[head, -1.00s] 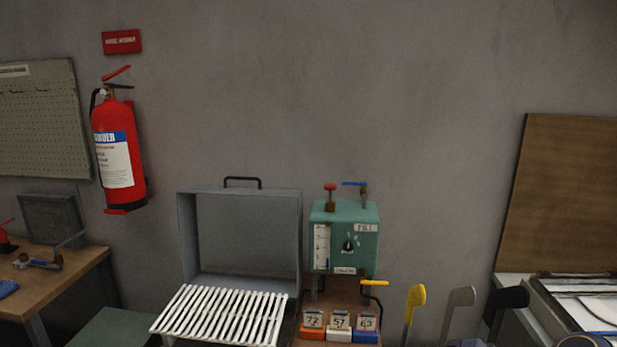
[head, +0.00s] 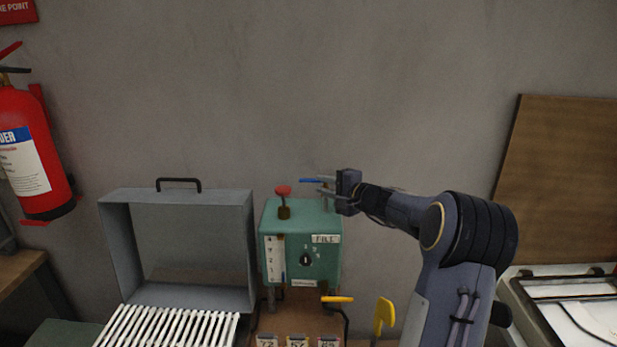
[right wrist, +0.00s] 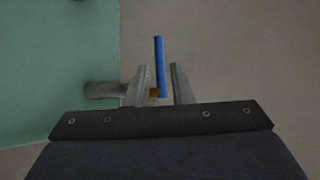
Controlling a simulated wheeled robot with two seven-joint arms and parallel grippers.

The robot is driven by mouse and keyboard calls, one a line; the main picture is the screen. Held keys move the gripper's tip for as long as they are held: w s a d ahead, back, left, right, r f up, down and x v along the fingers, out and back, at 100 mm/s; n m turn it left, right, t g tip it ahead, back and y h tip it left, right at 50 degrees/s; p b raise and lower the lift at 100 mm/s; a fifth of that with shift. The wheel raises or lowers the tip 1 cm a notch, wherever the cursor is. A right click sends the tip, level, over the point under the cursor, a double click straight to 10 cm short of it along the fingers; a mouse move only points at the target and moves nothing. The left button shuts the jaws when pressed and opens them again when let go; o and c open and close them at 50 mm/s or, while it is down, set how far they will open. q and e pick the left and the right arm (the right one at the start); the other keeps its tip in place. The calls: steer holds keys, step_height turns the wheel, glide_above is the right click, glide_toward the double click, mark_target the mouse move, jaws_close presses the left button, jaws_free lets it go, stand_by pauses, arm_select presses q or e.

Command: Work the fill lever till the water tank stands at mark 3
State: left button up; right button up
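The green water tank box (head: 301,243) stands against the wall, with a white gauge strip (head: 274,259) on its front left. Numbers run up the strip, but the water level is too small to read surely. The blue fill lever (head: 308,181) sticks out level at the box's top right, near the FILL label. My right gripper (head: 323,185) is at this lever from the right. In the right wrist view, the blue lever (right wrist: 160,65) lies between the two open fingers, with a gap to each. My left gripper is not in view.
A red knob (head: 283,190) stands on the box's top left. Left of it is an open grey cabinet (head: 122,240) with a white slatted rack (head: 165,328). Yellow handles (head: 385,313) stand below my right arm. The wall above is clear.

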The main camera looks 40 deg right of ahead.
mark_target(312, 181)
steer(key=shift+w+a+f+p, duration=0.1)
steer(key=shift+w+f+p, duration=0.15)
steer(key=shift+w, duration=0.75)
steer(key=shift+w+f+p, duration=0.1)
steer(key=shift+w+p, duration=0.2)
steer(key=shift+w, duration=0.65)
jaws_close()
